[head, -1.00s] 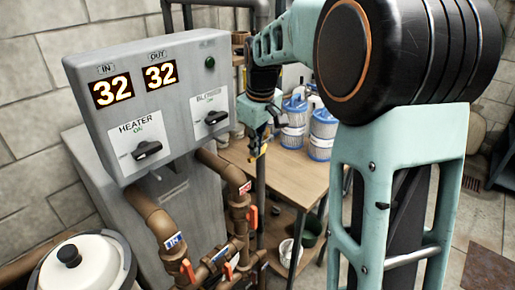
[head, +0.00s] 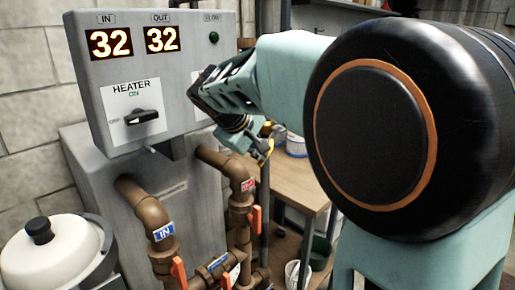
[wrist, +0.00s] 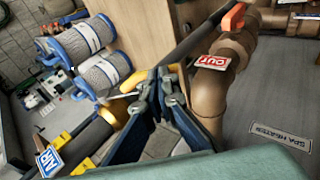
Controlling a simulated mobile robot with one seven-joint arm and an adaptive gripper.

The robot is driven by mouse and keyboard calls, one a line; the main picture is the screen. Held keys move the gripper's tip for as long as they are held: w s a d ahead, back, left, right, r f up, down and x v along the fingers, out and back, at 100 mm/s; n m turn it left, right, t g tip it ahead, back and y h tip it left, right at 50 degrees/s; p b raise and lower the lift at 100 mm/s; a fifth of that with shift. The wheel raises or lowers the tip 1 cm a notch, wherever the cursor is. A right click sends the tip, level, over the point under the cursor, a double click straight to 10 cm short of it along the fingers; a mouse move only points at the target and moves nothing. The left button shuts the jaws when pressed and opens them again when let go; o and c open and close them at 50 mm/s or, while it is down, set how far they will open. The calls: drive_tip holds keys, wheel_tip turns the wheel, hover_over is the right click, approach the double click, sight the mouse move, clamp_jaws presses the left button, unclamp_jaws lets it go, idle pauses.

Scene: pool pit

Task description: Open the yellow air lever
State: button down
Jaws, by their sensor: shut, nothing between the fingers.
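The yellow air lever (wrist: 138,80) shows in the wrist view just past my fingertips, partly hidden by them. It sits by a dark pipe with a brass-coloured fitting (wrist: 112,112); a blue AIR label (wrist: 48,162) is at the lower left. My gripper (wrist: 168,76) is shut, with its fingertips together and nothing between them. The tips overlap the lever in the picture; I cannot tell whether they touch it. In the head view my gripper (head: 262,150) is small, beside the pipes right of the grey heater box, and the lever is hard to make out.
The grey heater panel (head: 185,85) reads 32 and 32. Brown pipes with orange levers (head: 178,272) stand below it. The OUT pipe (wrist: 208,95) is close to my gripper's right. A wooden table (head: 300,190) stands behind; blue-lidded filter cartridges (wrist: 85,38) are at the upper left.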

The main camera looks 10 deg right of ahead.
drive_tip(key=f+b, duration=0.1)
drive_tip(key=b, duration=0.1)
drive_tip(key=f+t+h+b, duration=0.1)
drive_tip(key=b, duration=0.1)
drive_tip(key=f+h+b, duration=0.1)
drive_tip(key=b, duration=0.1)
drive_tip(key=shift+w+d, duration=0.25)
drive_tip(key=b, duration=0.2)
drive_tip(key=f+t+h+b, duration=0.1)
drive_tip(key=b, duration=0.1)
drive_tip(key=shift+w+d+n+t, duration=0.2)
drive_tip(key=shift+d+n+t, duration=0.1)
drive_tip(key=shift+d, duration=0.05)
drive_tip(key=shift+s+d+b+x, duration=0.1)
drive_tip(key=shift+d+b+x, duration=0.05)
drive_tip(key=shift+b+x, duration=0.6)
drive_tip(key=shift+s+d+b+x, duration=0.1)
drive_tip(key=shift+b+x, duration=0.45)
drive_tip(key=shift+x, duration=0.25)
drive_tip(key=shift+s+d+b+x, duration=0.15)
drive_tip(key=shift+b+x, duration=0.5)
drive_tip(key=shift+x, duration=0.15)
